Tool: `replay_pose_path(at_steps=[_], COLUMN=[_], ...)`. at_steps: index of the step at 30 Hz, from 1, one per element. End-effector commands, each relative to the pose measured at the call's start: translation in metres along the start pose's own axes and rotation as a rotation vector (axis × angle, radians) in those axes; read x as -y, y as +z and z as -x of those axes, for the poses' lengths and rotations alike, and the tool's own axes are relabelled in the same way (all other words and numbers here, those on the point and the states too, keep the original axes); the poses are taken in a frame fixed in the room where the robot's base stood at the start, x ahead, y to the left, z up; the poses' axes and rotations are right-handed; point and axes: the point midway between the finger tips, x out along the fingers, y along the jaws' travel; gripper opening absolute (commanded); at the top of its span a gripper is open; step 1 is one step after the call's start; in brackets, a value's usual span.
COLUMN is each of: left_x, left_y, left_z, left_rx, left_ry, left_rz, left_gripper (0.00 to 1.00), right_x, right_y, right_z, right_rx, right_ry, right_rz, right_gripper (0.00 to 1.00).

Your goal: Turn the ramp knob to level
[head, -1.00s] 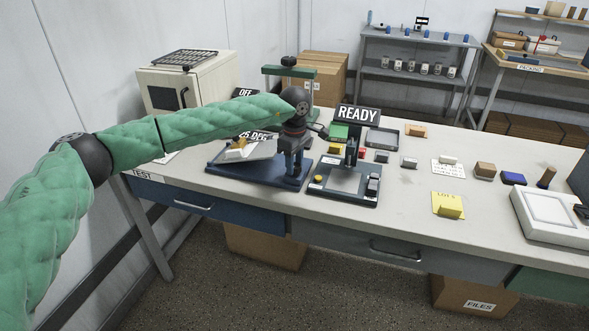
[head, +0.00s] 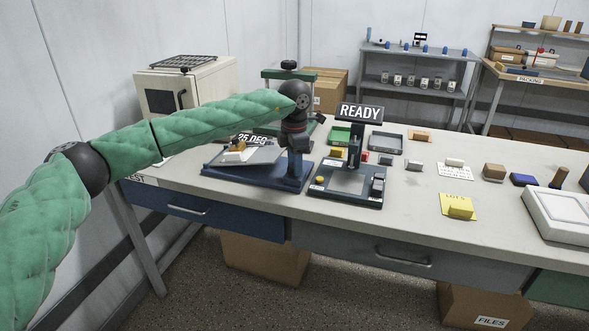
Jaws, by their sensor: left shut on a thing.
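The ramp stand is a dark blue base (head: 222,169) at the left of the bench, with a tilted grey plate (head: 263,156) on it. A black sign (head: 252,138) behind the plate reads 25 DEG and is partly covered by my arm. My left gripper (head: 296,160) points down at the right side of the stand and is shut on the ramp knob, which is mostly hidden by the gripper and wrist. My right gripper is not in view.
A small device (head: 345,188) with a READY sign (head: 360,112) stands close to the right of the ramp stand. A cream oven (head: 188,90) and a green press (head: 291,76) are behind. Small blocks and a yellow card (head: 456,212) lie to the right.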

Motion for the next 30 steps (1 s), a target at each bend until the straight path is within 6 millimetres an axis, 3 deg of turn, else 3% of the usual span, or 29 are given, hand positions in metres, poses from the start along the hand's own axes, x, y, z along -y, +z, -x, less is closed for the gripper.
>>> replay_pose_path(at_steps=[3,9,30], left_x=[-0.001,-0.001,-0.002], left_y=[0.001,0.001,0.0], left_z=[-0.001,0.0,0.001], left_rx=[0.004,0.004,0.005], left_ry=[0.003,0.002,0.001], left_rz=[0.111,0.301,0.967], left_gripper=[0.15,0.15,0.15], right_x=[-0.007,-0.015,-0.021], right_y=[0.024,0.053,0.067], right_z=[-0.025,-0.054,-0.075], right_rx=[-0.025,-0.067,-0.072], right_ry=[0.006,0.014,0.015], right_rz=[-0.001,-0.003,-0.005], right_gripper=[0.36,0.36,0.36])
